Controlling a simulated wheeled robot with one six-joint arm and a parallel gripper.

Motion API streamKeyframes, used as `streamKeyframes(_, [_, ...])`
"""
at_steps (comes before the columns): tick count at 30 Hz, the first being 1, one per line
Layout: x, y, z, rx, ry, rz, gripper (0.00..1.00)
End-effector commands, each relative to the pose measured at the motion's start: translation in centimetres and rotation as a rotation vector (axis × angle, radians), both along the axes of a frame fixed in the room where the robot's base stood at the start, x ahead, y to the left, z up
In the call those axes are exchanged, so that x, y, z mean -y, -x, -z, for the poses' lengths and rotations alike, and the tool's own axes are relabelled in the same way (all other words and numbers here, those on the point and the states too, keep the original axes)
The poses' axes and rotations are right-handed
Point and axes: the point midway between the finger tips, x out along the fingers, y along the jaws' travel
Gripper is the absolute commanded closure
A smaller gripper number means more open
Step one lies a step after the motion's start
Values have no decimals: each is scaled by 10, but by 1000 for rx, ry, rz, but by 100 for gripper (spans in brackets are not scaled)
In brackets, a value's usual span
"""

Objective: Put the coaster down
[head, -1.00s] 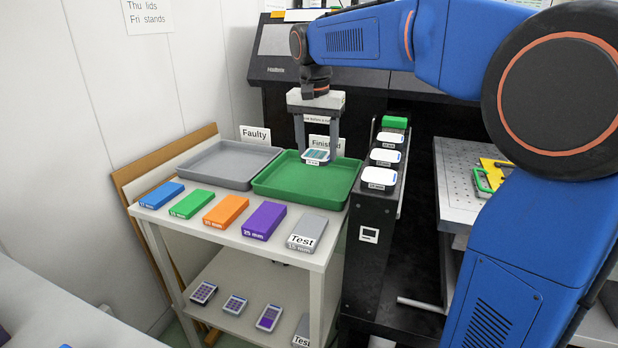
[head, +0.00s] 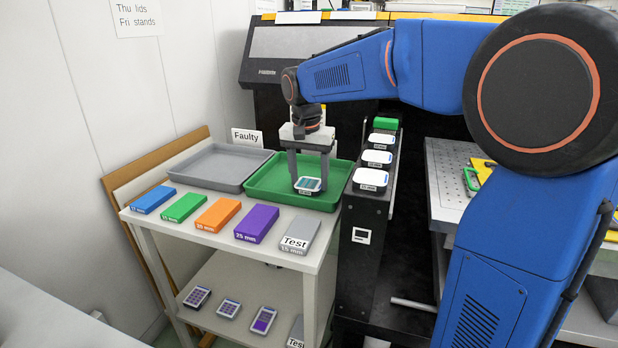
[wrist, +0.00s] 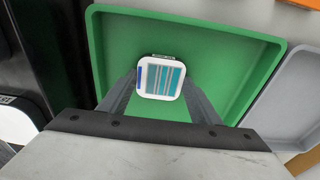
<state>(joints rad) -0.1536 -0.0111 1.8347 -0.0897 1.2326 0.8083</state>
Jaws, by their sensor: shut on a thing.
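The coaster (head: 308,184) is a small white rounded square with a teal and blue striped face. My gripper (head: 308,180) is shut on it, one finger at each side. In the head view the coaster is over the front part of the green tray (head: 263,184). In the wrist view the coaster (wrist: 160,78) sits between the fingers, with the green tray (wrist: 115,50) behind it. I cannot tell whether the coaster touches the tray floor.
A grey tray (head: 203,172) labelled Faulty stands left of the green one. Blue, green, orange, purple and grey blocks line the table's front. A black stand (head: 362,235) with several white-topped pieces is close on the right.

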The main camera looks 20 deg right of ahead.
Motion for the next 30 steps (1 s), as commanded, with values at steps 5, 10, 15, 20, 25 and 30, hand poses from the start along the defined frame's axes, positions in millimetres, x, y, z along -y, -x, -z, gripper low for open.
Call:
streamKeyframes(5, [0,0,2,0,0,0,26])
streamKeyframes(10, [0,0,2,0,0,0,24])
streamKeyframes(15, [0,0,1,0,0,0,24])
streamKeyframes(20, [-1,1,-13,3,0,0,24])
streamKeyframes(25, [-3,3,-43,3,-1,0,24])
streamKeyframes(30, [-6,7,-76,3,0,-1,24])
